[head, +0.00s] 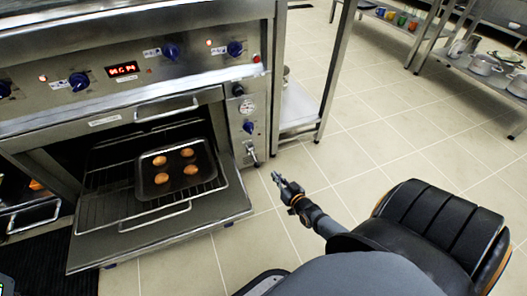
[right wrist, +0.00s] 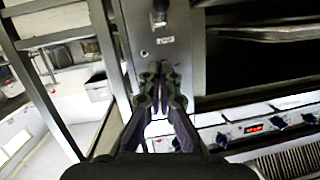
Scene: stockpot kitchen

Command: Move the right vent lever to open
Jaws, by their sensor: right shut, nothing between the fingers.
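A narrow steel side panel (head: 240,118) at the oven's right end carries a round gauge (head: 246,106), a small blue handle (head: 248,127) and a steel lever-like fitting (head: 251,153) low down. I cannot tell for sure which of these is the right vent lever. My right gripper (head: 277,179) is shut and empty, in front of the panel and to the right of the steel fitting, apart from it in the head view. In the right wrist view the fingertips (right wrist: 157,70) hide part of the panel; a dark fitting (right wrist: 160,12) shows beyond them.
The oven door (head: 160,225) is folded down, jutting out left of my right gripper. A dark tray (head: 175,170) with several buns sits on a pulled-out rack. A steel shelf frame (head: 298,108) stands right of the oven.

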